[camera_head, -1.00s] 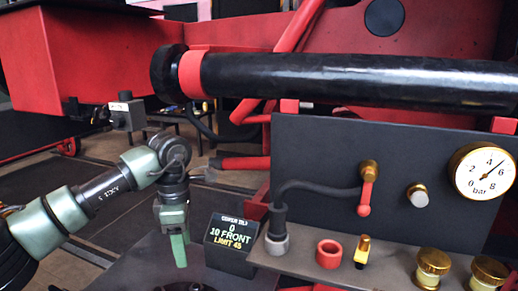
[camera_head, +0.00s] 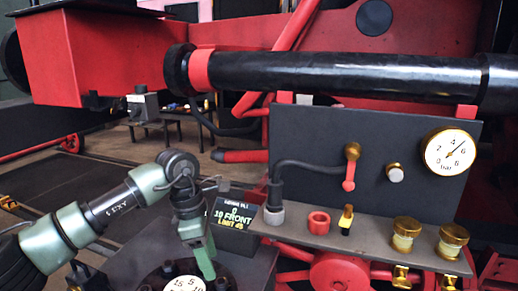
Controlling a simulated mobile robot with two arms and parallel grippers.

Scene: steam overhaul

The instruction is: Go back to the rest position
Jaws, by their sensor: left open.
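My left arm comes in from the left, and its green left gripper (camera_head: 207,268) points down. It hangs over a dark round fixture with a white numbered dial (camera_head: 185,285) at the bottom edge. The jaws are open, and I see nothing held between them. A small black display box (camera_head: 233,218) with green and yellow text stands just right of the gripper, partly hidden by it. My right gripper is not in view.
A grey panel with a shelf (camera_head: 385,232) carries a pressure gauge (camera_head: 449,151), a red lever (camera_head: 349,178), a red ring (camera_head: 319,222) and brass knobs (camera_head: 405,235). A long black pipe (camera_head: 340,80) crosses above. Dark floor lies open at left.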

